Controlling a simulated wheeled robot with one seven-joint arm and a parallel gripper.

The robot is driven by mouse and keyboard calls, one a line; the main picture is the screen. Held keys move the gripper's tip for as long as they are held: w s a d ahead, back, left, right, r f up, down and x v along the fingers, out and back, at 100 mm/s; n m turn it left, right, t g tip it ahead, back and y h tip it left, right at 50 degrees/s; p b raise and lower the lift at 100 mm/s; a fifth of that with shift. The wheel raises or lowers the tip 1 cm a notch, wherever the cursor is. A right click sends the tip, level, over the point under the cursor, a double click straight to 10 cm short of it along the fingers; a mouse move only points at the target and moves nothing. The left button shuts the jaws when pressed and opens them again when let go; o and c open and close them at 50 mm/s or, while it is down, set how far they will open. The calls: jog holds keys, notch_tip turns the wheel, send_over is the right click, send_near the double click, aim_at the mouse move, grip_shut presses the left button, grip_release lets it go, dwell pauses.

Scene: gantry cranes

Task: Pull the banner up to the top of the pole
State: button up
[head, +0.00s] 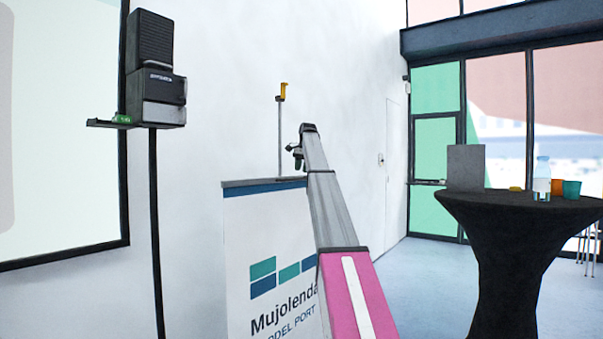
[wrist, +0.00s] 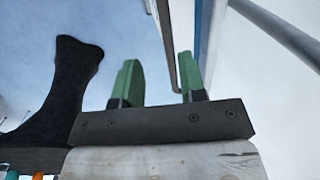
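The banner (head: 255,235) is white with blue and green blocks and "Mujolenda" lettering. Its top bar (head: 262,184) sits well below the yellow tip (head: 283,90) of the thin pole (head: 279,137) behind it. My arm covers the banner's right side. In the wrist view my gripper (wrist: 157,60) shows two green fingers standing apart, with no object clearly held between them. A thin grey bent rod (wrist: 173,62) runs close to the right finger; I cannot tell if they touch.
A black-draped round table (head: 510,208) with cups, a bottle and a grey panel stands at the right; its dark cover also shows in the wrist view (wrist: 65,85). A black speaker (head: 152,40) on a stand is at the left. Floor (head: 430,265) between banner and table is clear.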

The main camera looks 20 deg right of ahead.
jog(key=r, duration=0.3)
jog(key=shift+s+d, duration=0.15)
jog(key=shift+s, duration=0.1)
dwell(0.4)
